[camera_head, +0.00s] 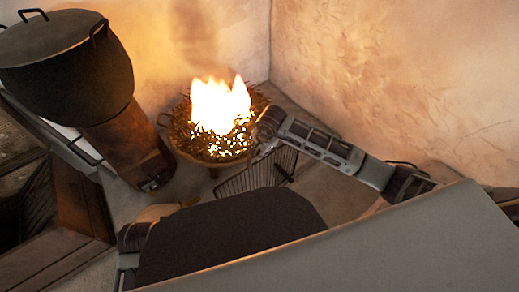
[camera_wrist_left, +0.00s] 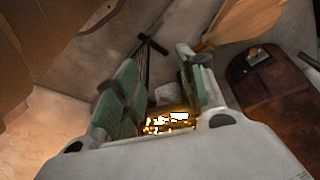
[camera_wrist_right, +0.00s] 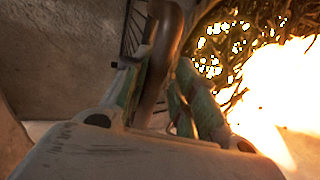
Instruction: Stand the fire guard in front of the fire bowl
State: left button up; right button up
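My right gripper (camera_head: 266,126) is by the bowl's right rim. In the right wrist view its fingers (camera_wrist_right: 160,100) look apart, with a brown curved part between them and some grid bars (camera_wrist_right: 135,30) beyond. In the left wrist view my left gripper (camera_wrist_left: 158,90) is open; a dark bar (camera_wrist_left: 150,45) runs beside one finger. The head view hides that gripper.
A large dark lidded pot (camera_head: 66,70) stands on a rusty brown stove (camera_head: 128,145) left of the bowl. Brown wooden furniture (camera_head: 75,205) is at the lower left. Plaster walls (camera_head: 400,70) close off the back and right. Some bare floor shows right of the guard.

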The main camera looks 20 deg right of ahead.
jog(key=shift+o, duration=0.2)
jog(key=shift+r, duration=0.2)
jog(key=shift+p+v, duration=0.3)
jog(key=shift+v, duration=0.5)
pick_arm(q)
jog(key=shift+a+f+g+p, duration=0.2)
jog(key=shift+f+p, duration=0.35)
jog(key=shift+f, duration=0.4)
jog(key=shift+a+f+g+p, duration=0.2)
jog(key=shift+f+p, duration=0.35)
jog(key=shift+f, duration=0.4)
pick_arm(e)
jog(key=a+v, duration=0.1)
jog(key=v, duration=0.9)
jog(key=shift+d, duration=0.5)
pick_arm(q)
jog(key=shift+s, duration=0.1)
pick_arm(e)
jog(key=shift+s, duration=0.1)
